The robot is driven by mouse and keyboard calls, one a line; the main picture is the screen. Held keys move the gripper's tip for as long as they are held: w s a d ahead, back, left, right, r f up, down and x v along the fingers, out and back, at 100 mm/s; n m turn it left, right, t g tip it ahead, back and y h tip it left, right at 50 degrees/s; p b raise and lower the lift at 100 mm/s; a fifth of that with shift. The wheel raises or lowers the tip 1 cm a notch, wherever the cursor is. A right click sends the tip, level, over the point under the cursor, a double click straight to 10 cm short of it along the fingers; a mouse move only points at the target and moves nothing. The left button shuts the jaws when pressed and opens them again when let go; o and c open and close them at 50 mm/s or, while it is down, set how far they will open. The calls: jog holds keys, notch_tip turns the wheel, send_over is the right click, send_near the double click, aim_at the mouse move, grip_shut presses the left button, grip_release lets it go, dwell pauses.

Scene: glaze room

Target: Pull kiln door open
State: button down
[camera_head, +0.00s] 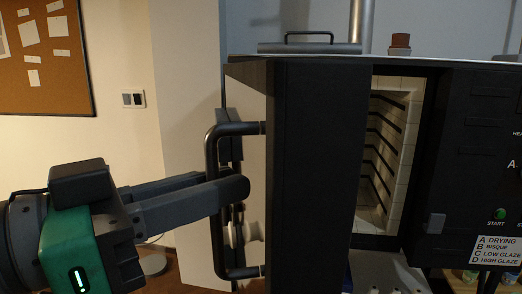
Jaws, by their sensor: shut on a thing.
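The kiln door (317,160) is dark grey and stands ajar, swung out toward me with its edge in view. Behind it the kiln chamber (385,150) shows pale brick walls with dark grooves. A dark bar handle (211,170) runs upright on the left face of the door. My gripper (235,190) comes in from the left and is shut on the handle at about its mid-height. One finger hides part of the bar, so the exact contact is partly hidden.
The kiln's control panel (490,150) with a green start button and a label is at the right. A flat lid with a handle (309,47) lies on top. A cork board (45,58) and a switch plate (133,99) are on the left wall.

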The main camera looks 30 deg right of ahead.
jog(key=shift+w+a, duration=0.2)
jog(key=shift+a, duration=0.15)
jog(key=c, duration=1.5)
grip_release()
jog(key=shift+d, duration=0.1)
